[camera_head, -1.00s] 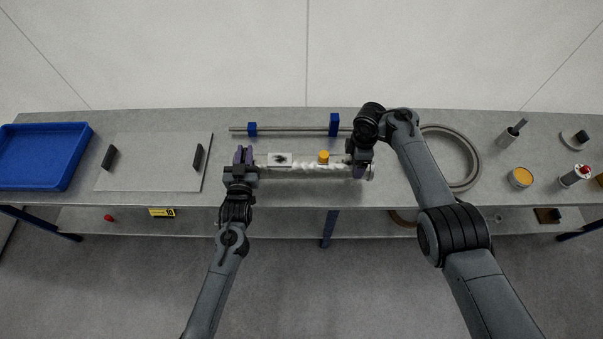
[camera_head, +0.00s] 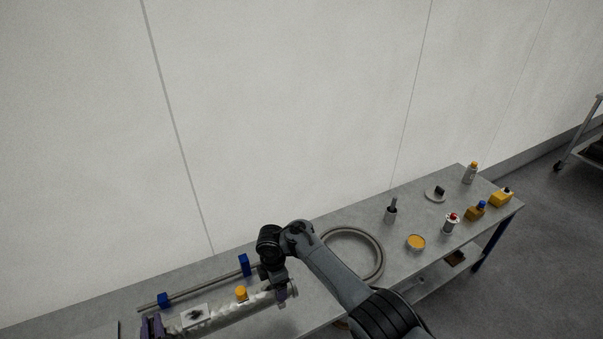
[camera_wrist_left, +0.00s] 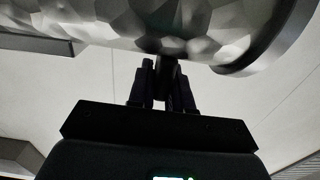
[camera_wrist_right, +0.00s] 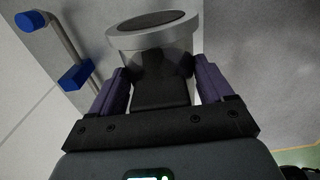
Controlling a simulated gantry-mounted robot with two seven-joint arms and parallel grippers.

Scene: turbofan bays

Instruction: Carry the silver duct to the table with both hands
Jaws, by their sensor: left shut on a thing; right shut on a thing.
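The silver duct (camera_head: 228,313), a crinkled tube, shows at the lower edge of the head view, partly cut off. My left gripper (camera_head: 152,326) is shut on its left end. My right gripper (camera_head: 282,294) is shut on its right end. In the left wrist view the faceted duct (camera_wrist_left: 110,22) crosses the top, above my left fingers (camera_wrist_left: 163,88). In the right wrist view the duct's round grey end collar (camera_wrist_right: 150,38) sits between my purple fingers (camera_wrist_right: 160,88). How far the duct is above the surface I cannot tell.
The grey table (camera_head: 325,290) bears a rod with blue blocks (camera_head: 244,265) behind the duct and a grey ring (camera_head: 378,250) to the right. An orange-topped tin (camera_head: 416,242), a red-capped can (camera_head: 451,224) and several bottles stand farther right. A cart (camera_head: 590,135) stands at far right.

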